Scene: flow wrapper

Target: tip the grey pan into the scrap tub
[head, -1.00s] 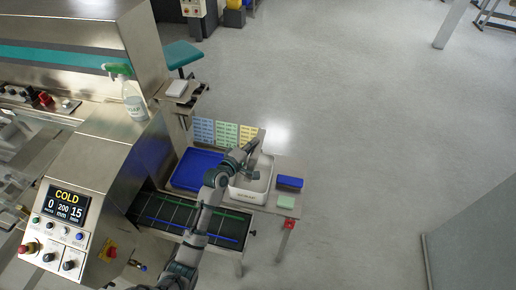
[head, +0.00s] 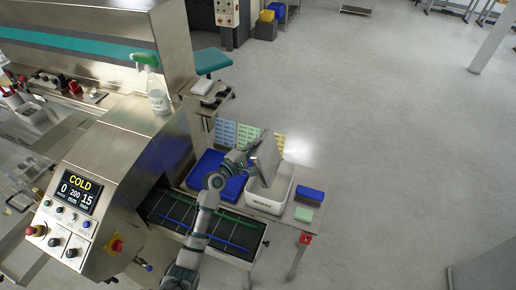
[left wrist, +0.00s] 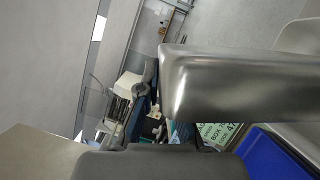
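The grey pan (head: 266,159) is tipped up steeply on edge above the white scrap tub (head: 266,206), its broad face showing in the head view. My left gripper (head: 249,158) is at the pan's left edge and appears shut on it; the fingertips are hidden behind the pan and wrist. In the left wrist view the pan (left wrist: 240,85) fills the right middle as a shiny metal wall with a rounded corner. The pan's inside and the tub's floor are mostly hidden. My right gripper is in neither view.
A blue tray (head: 207,180) stands left of the tub, and a blue block (head: 311,193) and a pale green pad (head: 304,214) lie to its right. The infeed conveyor (head: 200,222) is in front. Colored cards (head: 247,135) stand behind.

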